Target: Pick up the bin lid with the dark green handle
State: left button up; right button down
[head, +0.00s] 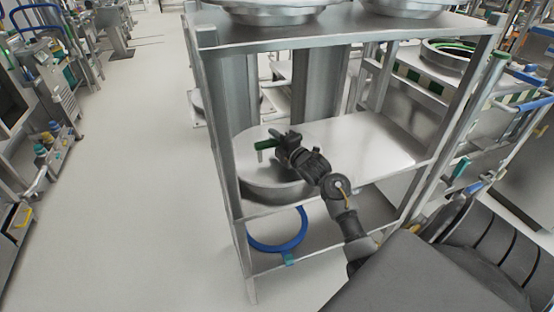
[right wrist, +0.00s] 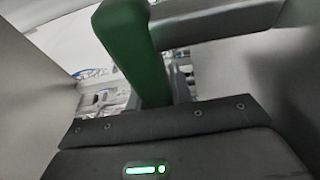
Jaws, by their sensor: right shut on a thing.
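The bin lid (head: 262,182) is a round silver metal lid on the middle shelf of the metal rack. Its dark green handle (head: 267,143) stands up from its top. My right gripper (head: 280,143) reaches in from the lower right and is shut on the handle. In the right wrist view the green handle (right wrist: 133,50) fills the upper middle, directly in front of the gripper body. The fingertips are hard to make out there. I cannot tell whether the lid touches the shelf. My left gripper is not in view.
The metal rack's shelf (head: 375,145) is bare to the right of the lid. Rack posts (head: 222,130) stand close on the left. Large metal vessels (head: 275,10) stand on the top shelf. A blue ring (head: 278,248) is on the lower level. Open floor (head: 130,200) lies left.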

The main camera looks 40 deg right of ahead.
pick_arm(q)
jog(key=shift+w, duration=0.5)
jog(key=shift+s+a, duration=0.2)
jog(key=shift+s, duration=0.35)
pick_arm(e)
jog(key=shift+f, duration=0.1)
jog(key=shift+r, duration=0.25)
jog(key=shift+w+d+r, duration=0.1)
jog(key=shift+d+r, duration=0.05)
jog(key=shift+r, duration=0.7)
jog(key=s+r, duration=0.1)
jog(key=r, duration=0.1)
jog(key=s+d+r, duration=0.1)
jog(key=s+r, duration=0.2)
jog(key=r, duration=0.2)
jog(key=shift+s+d, duration=0.2)
jog(key=shift+d, duration=0.05)
jog(key=s+d+r, duration=0.3)
jog(key=s+r, duration=0.1)
jog(key=s, duration=0.5)
jog(key=shift+r, duration=0.15)
